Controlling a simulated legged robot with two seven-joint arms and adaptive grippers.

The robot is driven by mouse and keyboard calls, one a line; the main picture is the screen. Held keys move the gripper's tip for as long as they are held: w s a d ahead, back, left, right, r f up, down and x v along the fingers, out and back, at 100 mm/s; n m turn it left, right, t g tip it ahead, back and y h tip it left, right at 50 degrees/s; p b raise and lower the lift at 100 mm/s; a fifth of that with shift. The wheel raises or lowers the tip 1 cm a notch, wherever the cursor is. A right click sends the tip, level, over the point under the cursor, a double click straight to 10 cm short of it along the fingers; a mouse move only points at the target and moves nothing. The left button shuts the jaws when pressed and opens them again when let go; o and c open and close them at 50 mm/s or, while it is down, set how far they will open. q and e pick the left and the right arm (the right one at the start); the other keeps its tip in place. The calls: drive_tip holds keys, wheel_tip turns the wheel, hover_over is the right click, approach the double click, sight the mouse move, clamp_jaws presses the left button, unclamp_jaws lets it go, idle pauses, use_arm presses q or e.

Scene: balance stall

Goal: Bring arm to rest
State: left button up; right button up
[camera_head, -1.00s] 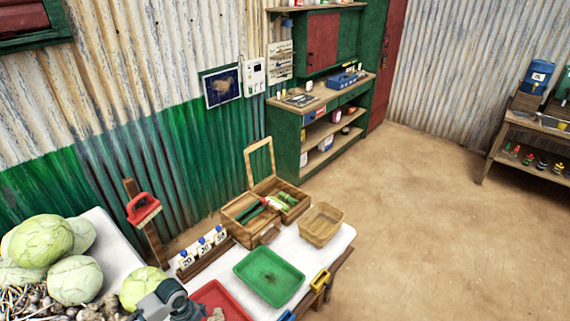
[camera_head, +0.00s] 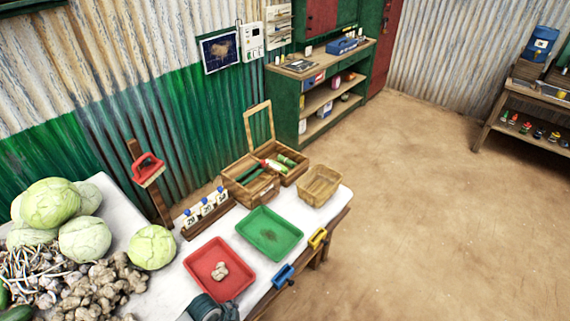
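A rounded grey-teal part of one of my arms (camera_head: 210,308) shows at the bottom edge, just below the red tray (camera_head: 236,287). The picture does not show which arm it belongs to. No gripper fingers are in view, so whether either hand is open or holds anything is hidden. The red tray lies on the white table with a small pale lump (camera_head: 220,271) in it. The green tray (camera_head: 268,233) beside it holds no distinct object.
Cabbages (camera_head: 50,203) and a heap of roots (camera_head: 95,285) cover the table's left. Blue (camera_head: 284,275) and yellow (camera_head: 317,238) clamps sit at the right edge. Floor beyond is clear.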

use_arm(q)
drive_tip(key=s+a+n+t+y, duration=0.25)
drive_tip(key=s+a+n, duration=0.25)
drive_tip(key=s+n, duration=0.85)
wheel_tip(320, 180, down, 27)
drive_tip(key=s+g, duration=0.2)
drive_tip(key=s+a+f, duration=0.2)
drive_tip(key=s+f, duration=0.5)
drive_tip(key=s, duration=0.1)
drive_tip(key=s+a+f+g, duration=0.1)
drive_tip(key=s+f, duration=0.6)
drive_tip(key=s, duration=0.2)
drive_tip(key=shift+a+f, duration=0.2)
drive_tip(key=shift+a, duration=0.15)
drive_tip(key=shift+y, duration=0.25)
